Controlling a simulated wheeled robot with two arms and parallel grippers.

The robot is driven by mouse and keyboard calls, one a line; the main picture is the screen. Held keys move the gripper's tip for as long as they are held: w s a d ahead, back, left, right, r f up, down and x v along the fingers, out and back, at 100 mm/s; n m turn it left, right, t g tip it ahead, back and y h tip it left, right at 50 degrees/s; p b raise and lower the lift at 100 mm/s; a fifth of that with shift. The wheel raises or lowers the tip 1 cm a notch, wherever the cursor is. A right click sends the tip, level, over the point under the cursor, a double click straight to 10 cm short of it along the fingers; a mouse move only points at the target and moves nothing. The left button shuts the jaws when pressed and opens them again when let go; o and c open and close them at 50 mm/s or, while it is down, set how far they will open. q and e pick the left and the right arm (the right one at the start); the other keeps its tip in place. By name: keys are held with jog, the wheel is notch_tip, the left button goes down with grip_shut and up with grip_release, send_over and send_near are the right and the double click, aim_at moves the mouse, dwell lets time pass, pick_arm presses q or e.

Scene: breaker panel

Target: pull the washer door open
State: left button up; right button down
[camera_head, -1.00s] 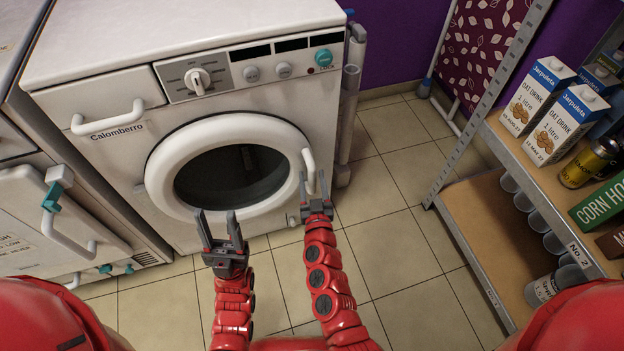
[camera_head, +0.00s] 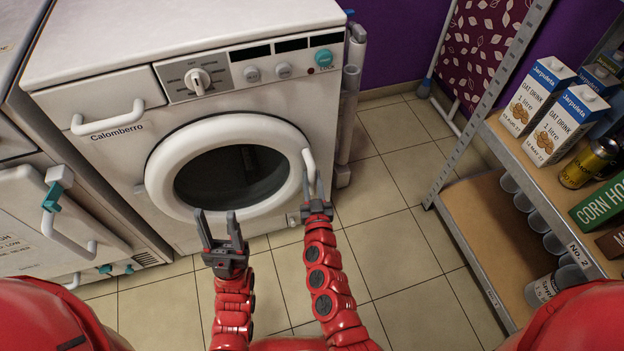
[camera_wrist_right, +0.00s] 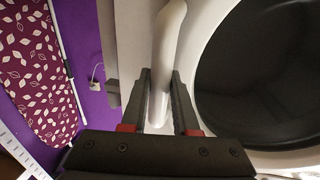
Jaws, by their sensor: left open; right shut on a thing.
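The white washer (camera_head: 120,160) stands ahead with its round door (camera_head: 166,165) in the front; the door looks closed. A white curved door handle (camera_head: 308,160) is on the door's right side. My right gripper (camera_head: 313,188) is shut on that handle. In the right wrist view the handle (camera_wrist_right: 168,50) runs between the two fingers of the right gripper (camera_wrist_right: 160,98). My left gripper (camera_head: 219,222) is open and empty, in front of the door's lower part and apart from it.
A metal shelf (camera_head: 480,160) with oat drink cartons (camera_head: 565,125) and cans stands at the right. Another white appliance (camera_head: 50,220) is at the left. Grey pipes (camera_head: 350,100) run beside the washer. The tiled floor (camera_head: 395,250) between washer and shelf is clear.

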dwell(0.6)
jog(key=s+a+m+h+p, duration=0.1)
jog(key=s+m+h+p, duration=0.3)
jog(key=s, duration=1.4)
jog(key=h+p, duration=0.3)
jog(key=shift+s+f+m+g, duration=0.15)
jog(key=shift+s+m+g, duration=0.15)
jog(key=shift+m, duration=0.1)
jog(key=shift+w, duration=0.1)
jog(key=c, duration=0.7)
grip_release()
jog(key=p+v, duration=0.1)
jog(key=v, duration=1.1)
jog(key=shift+w+a+p, duration=0.1)
jog(key=shift+a+p, duration=0.05)
jog(key=shift+p, duration=0.25)
